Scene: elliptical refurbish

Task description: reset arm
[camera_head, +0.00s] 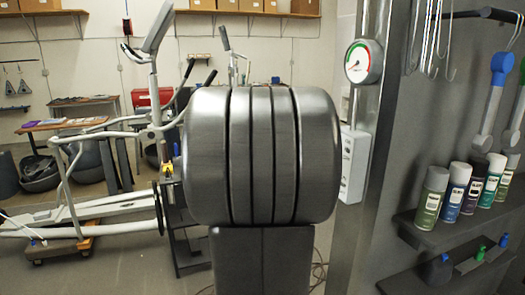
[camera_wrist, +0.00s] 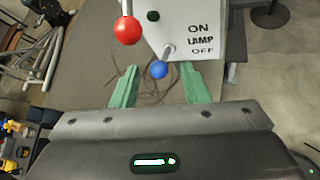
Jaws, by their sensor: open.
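My gripper (camera_wrist: 158,82) shows in the wrist view with two green fingers spread apart and nothing held between them. A white switch box (camera_wrist: 186,22) lettered ON, LAMP and OFF is just ahead of the fingertips. A lever with a blue ball (camera_wrist: 159,69) sticks out from the box, and the ball appears between the fingertips in the picture. I cannot tell whether a finger touches it. A red ball (camera_wrist: 127,30) on another lever is above the left finger. In the head view, my large grey arm links fill the middle and the gripper is hidden.
A white box (camera_head: 353,165) and a round gauge (camera_head: 363,62) are on the post right of my arm. Spray cans (camera_head: 432,198) stand on a dark shelf at the right. An elliptical trainer (camera_head: 85,180) stands at the left. Open floor (camera_head: 120,265) lies before it.

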